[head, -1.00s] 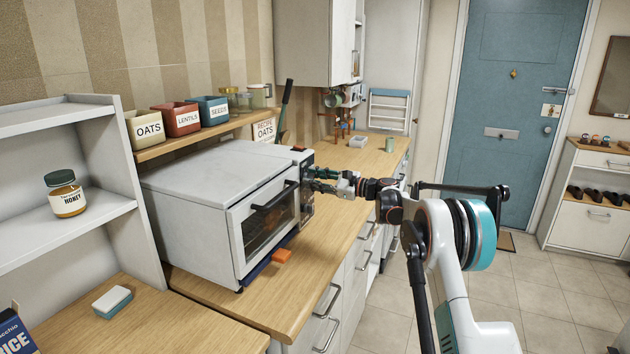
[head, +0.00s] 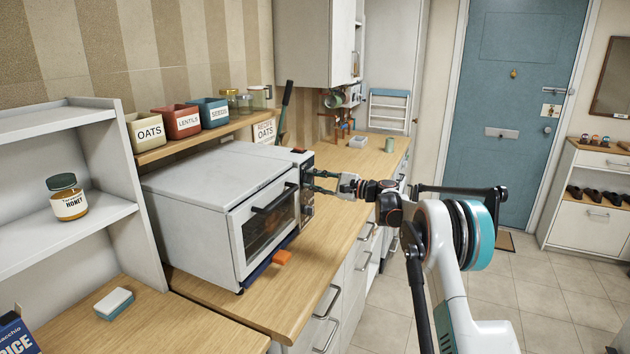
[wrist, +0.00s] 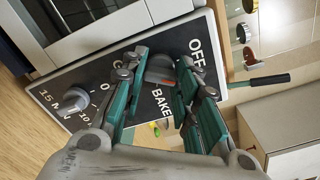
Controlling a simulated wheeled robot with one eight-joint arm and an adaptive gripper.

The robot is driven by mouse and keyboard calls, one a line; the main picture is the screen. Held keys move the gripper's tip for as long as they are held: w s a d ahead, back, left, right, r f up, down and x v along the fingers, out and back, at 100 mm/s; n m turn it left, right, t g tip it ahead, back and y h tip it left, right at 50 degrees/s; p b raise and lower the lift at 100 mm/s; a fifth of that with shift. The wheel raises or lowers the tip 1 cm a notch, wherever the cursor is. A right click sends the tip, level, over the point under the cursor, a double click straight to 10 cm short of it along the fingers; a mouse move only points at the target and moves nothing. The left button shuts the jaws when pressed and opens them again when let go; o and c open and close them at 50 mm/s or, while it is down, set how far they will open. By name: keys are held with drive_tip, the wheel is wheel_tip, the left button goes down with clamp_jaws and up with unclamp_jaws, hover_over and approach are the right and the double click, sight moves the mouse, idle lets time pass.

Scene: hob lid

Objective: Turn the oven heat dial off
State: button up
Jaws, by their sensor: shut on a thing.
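The oven (head: 215,205) is a white countertop box with a glass door and a dark control panel at its right end. In the wrist view the panel (wrist: 118,75) carries the printed words OFF and BAKE beside the heat dial (wrist: 160,68), a grey knob with some red on it. My gripper (wrist: 165,60) has its teal fingers on either side of this dial and is shut on it. In the head view my gripper (head: 312,181) reaches the panel from the right.
A second knob, the minute timer (wrist: 72,103), sits on the same panel near my left finger. The wooden counter (head: 345,185) beyond the oven is mostly clear.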

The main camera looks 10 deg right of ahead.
drive_tip(key=n+p, duration=0.1)
drive_tip(key=n, duration=0.5)
drive_tip(key=shift+n, duration=0.3)
drive_tip(key=shift+f, duration=0.1)
idle(0.4)
drive_tip(key=o, duration=1.1)
drive_tip(key=shift+c, duration=0.2)
drive_tip(key=v, duration=1.2)
